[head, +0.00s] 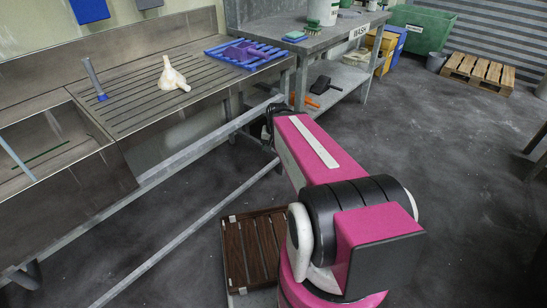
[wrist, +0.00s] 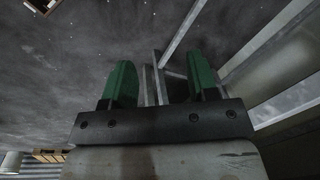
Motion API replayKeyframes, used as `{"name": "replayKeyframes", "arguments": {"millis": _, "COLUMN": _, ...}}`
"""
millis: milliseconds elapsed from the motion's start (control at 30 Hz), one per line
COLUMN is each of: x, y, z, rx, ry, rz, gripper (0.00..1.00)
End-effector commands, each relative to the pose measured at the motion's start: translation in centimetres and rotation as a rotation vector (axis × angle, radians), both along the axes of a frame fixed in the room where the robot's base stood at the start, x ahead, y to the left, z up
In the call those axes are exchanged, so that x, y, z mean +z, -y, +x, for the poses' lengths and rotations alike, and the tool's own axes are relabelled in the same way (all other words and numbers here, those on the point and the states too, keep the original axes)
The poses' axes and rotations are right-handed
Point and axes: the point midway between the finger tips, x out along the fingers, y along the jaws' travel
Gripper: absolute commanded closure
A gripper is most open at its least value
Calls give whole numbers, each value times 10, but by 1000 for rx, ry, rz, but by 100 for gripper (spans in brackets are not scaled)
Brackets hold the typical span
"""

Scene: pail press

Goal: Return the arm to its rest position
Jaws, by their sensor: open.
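My pink and black arm reaches forward from the lower right of the head view, low beside the workbench's steel legs. Its far end is beside the bench's rail, and my gripper's fingers cannot be made out there. In the wrist view my gripper (wrist: 160,64) shows two green fingers standing wide apart, with nothing held between them. Grey floor and grey metal bars show behind the fingers.
A slatted brown crate (head: 235,262) lies on the floor. Open floor (head: 465,165) lies to the right.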

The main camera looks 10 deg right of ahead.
Motion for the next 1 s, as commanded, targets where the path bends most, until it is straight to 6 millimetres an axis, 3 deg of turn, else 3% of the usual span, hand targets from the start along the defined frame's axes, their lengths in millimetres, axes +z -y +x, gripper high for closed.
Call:
{"name": "replayKeyframes", "arguments": {"millis": 100, "x": -16, "y": -1, "z": -19, "rx": 191, "ry": -30, "rz": -78, "gripper": 46}}
{"name": "replayKeyframes", "arguments": {"millis": 233, "x": -23, "y": 0, "z": -27, "rx": 293, "ry": -47, "rz": -118, "gripper": 46}}
{"name": "replayKeyframes", "arguments": {"millis": 1000, "x": -23, "y": 0, "z": -27, "rx": 305, "ry": -48, "rz": -121, "gripper": 46}}
